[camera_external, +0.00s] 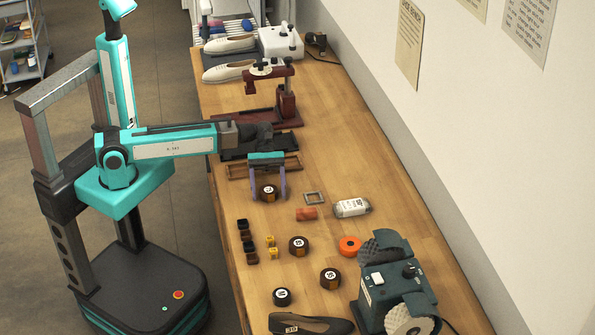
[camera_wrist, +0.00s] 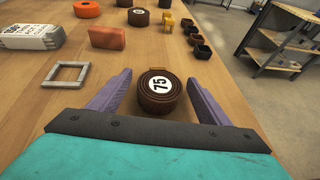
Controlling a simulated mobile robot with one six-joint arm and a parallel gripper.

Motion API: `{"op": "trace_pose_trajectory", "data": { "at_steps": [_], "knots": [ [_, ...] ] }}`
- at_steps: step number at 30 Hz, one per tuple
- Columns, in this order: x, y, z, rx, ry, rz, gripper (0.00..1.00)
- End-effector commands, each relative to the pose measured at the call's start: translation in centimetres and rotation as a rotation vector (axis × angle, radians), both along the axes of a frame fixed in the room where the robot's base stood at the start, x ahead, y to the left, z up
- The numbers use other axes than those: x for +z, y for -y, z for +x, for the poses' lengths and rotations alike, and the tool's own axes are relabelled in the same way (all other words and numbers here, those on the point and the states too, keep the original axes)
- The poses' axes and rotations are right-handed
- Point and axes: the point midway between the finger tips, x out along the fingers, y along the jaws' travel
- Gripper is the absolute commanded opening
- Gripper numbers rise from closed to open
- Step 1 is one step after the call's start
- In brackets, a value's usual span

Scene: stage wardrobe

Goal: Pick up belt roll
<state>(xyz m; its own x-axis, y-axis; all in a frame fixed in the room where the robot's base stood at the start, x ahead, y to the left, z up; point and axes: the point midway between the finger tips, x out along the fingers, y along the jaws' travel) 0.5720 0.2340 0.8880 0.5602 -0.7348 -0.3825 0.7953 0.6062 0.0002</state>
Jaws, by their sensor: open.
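A dark brown coiled belt roll (camera_wrist: 161,104) with a white "75" label on top lies flat on the bench. It also shows in the external view (camera_external: 268,193). My gripper (camera_wrist: 157,77) is open, with its purple fingers on either side of this roll and a gap to each finger. In the external view my gripper (camera_external: 269,196) reaches down around the roll. Other brown labelled rolls lie nearer the camera: one mid-bench (camera_external: 298,246), one to its right (camera_external: 330,279), and a smaller black one (camera_external: 282,297).
A grey square frame (camera_external: 314,198), an orange block (camera_external: 306,214) and a white labelled packet (camera_external: 351,207) lie right of my gripper. Small dark bins (camera_external: 247,240) stand near the left edge. A grinder (camera_external: 395,285) and shoe (camera_external: 311,324) are in front.

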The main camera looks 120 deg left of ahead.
Motion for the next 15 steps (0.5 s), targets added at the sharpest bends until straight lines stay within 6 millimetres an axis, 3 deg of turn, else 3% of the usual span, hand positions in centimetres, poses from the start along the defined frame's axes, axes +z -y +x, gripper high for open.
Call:
{"op": "trace_pose_trajectory", "data": {
  "at_steps": [4,12,15],
  "knots": [
    [0.00,-0.01,-0.01,0.000,0.000,0.000,0.71],
    [0.01,-0.01,-0.01,0.000,0.000,0.000,0.25],
    [0.04,-0.01,0.00,0.000,0.000,0.000,0.24]
  ]
}}
